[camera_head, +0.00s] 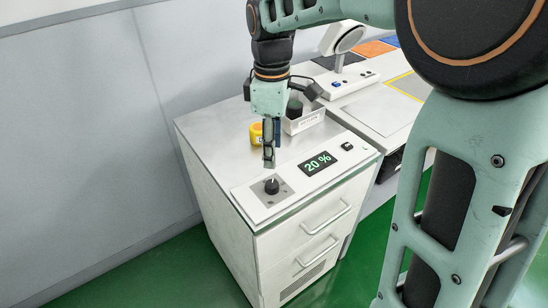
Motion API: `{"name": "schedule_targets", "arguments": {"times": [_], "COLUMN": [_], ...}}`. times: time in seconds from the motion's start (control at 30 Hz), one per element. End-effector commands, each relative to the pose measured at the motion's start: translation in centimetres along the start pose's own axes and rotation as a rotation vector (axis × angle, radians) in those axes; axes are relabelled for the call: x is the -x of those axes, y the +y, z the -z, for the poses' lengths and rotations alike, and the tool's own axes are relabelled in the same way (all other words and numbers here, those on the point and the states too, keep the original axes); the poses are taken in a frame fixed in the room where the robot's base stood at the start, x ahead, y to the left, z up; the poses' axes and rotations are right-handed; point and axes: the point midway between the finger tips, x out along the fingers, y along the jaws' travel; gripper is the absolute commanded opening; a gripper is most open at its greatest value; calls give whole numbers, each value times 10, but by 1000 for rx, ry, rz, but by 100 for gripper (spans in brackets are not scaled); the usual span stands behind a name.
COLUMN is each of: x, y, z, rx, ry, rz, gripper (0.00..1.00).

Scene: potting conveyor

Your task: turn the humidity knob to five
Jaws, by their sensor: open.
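The humidity knob (271,186) is a small black knob on a grey square plate, at the left end of a white panel on the cabinet top. The display (317,163) to its right reads "20 %" in green. My gripper (269,163) points down just above and behind the knob, apart from it as far as I can tell. It is open, though its fingers overlap in this view and the gap hardly shows. Nothing shows between the fingers. The knob's pointer mark is too small to read.
A yellow object (256,134) stands behind my gripper. A white bin (303,122) with a dark item is to the right of it. A small black switch (347,146) sits on the panel. The cabinet top (205,130) is clear at left, beside a grey wall.

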Motion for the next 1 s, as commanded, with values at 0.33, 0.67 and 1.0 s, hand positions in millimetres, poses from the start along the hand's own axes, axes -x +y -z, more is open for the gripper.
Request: {"name": "schedule_targets", "arguments": {"times": [0.33,0.67,1.0], "x": [-46,-98,-107], "y": [-3,-3,-2], "z": [2,2,2], "rx": [16,15,14], "ry": [2,2,3], "rz": [12,10,6], "gripper": [44,44,44]}}
